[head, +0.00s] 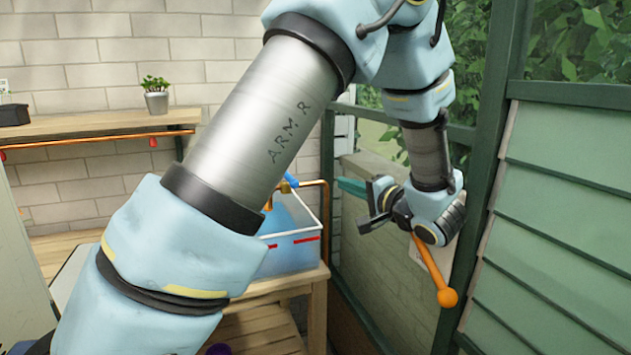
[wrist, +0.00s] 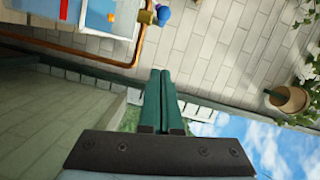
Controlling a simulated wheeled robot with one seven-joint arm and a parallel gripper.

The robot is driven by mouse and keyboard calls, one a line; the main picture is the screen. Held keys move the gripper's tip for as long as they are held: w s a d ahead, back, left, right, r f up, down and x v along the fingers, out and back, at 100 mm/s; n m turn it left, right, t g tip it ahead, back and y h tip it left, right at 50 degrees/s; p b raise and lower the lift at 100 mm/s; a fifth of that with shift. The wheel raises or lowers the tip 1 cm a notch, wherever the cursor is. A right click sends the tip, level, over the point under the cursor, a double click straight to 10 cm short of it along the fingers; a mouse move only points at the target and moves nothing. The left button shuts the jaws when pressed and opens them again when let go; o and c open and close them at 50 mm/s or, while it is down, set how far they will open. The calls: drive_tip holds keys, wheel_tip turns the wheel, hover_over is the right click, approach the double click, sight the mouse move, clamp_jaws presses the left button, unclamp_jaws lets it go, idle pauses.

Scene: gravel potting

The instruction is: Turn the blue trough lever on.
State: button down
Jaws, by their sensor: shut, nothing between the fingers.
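The blue lever (head: 291,180) sits by the copper pipe above the trough, partly hidden behind my arm. In the wrist view the blue lever (wrist: 163,14) shows at the top edge, beside a brass fitting. The trough (head: 293,236) is a white-rimmed box, blue inside, with red marks, on a wooden stand; part of it also shows in the wrist view (wrist: 108,20). My gripper (head: 352,187) has green fingers. It is shut and empty, to the right of the lever and apart from it. In the wrist view its fingers (wrist: 165,82) lie together.
An orange lever with a ball end (head: 446,297) hangs just below my wrist, near the green-framed wall (head: 560,190). A wooden shelf (head: 100,124) with a potted plant (head: 157,103) runs along the back brick wall. A copper pipe (wrist: 143,45) borders the trough.

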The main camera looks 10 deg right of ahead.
drive_tip(key=w+a+f+p, duration=0.1)
drive_tip(key=w+a+p, duration=0.2)
drive_tip(key=w+a, duration=0.4)
drive_tip(key=shift+p+x, duration=0.4)
drive_tip(key=shift+x, duration=0.55)
drive_tip(key=shift+f, duration=0.1)
